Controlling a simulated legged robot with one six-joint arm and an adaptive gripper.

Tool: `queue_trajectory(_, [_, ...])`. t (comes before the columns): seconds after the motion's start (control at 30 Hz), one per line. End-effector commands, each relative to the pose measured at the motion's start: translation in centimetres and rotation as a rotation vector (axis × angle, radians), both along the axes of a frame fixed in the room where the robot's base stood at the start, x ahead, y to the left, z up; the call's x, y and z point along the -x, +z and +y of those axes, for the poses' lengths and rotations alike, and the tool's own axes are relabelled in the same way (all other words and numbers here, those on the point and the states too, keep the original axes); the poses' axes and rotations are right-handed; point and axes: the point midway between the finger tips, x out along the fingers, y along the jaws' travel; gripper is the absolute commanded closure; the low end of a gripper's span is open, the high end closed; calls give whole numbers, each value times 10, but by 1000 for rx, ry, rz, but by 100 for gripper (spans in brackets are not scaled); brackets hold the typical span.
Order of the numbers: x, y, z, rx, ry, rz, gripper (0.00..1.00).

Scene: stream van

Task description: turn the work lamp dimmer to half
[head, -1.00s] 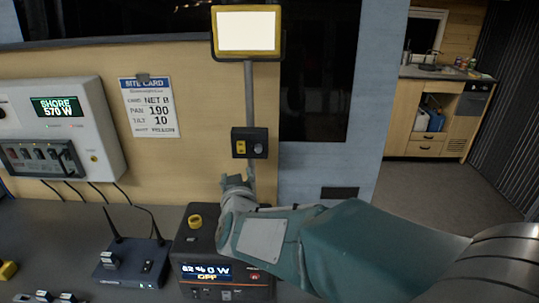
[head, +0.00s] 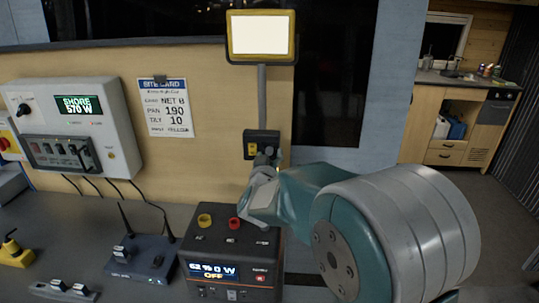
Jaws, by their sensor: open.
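The work lamp (head: 261,36) glows bright white in its yellow frame on top of a grey pole. Its small black control box (head: 251,146) is fixed to the pole below, with a yellow switch on its left half. The dimmer knob on the right half is mostly hidden behind my gripper (head: 264,160). My gripper is open and right at the lower right of the box. I cannot tell whether its fingers touch the knob.
A power station (head: 228,270) reading OFF stands below, with a yellow cap (head: 205,220) and a red cap (head: 234,223) on top. A router (head: 140,257) with two antennas sits to its left. A shore power panel (head: 75,130) and site card (head: 166,107) are on the wall.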

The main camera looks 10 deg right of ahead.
Motion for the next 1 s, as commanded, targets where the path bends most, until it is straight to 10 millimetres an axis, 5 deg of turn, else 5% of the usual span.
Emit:
queue_trajectory(0.37, [-7,0,-1,1,0,-1,37])
queue_trajectory(0.5, [-7,0,-2,1,1,0,99])
queue_trajectory(1.0, [-7,-1,-1,-41,1,-12,100])
